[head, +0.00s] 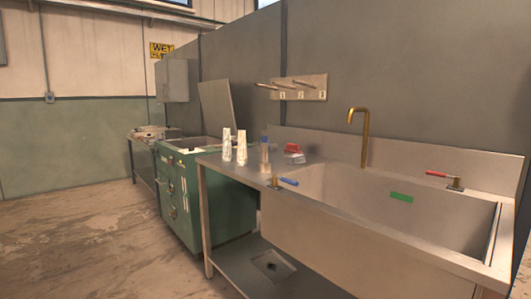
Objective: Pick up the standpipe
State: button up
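I cannot tell for certain which thing is the standpipe. A slim tan upright piece with a blue top (265,152) stands on the sink counter's left part. A tall brass pipe with a bent top (364,140) rises behind the sink basin. A wall rack (306,87) with several brown pegs and numbered labels hangs above the counter. The steel sink (340,232) has a deep basin with a green patch (401,197) on its inner back wall. My gripper is not in view.
A blue-handled valve (288,182) and a red-handled valve (440,175) sit on the sink rim. Two pale patterned cylinders (241,146) and a red item (292,149) stand on the counter. A green cabinet (185,195) stands to the left. Floor at left is clear.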

aim_at(264, 136)
jog(key=i+j+z, duration=0.1)
jog(key=i, duration=0.45)
jog(key=i+j+z, duration=0.1)
jog(key=i+j, duration=0.2)
jog(key=i, duration=0.2)
jog(key=i+j, duration=0.3)
jog(key=i, duration=0.25)
jog(key=i+j+z, duration=0.15)
jog(key=i, duration=0.35)
jog(key=i+j+z, duration=0.1)
jog(key=i+j, duration=0.3)
jog(key=i, duration=0.1)
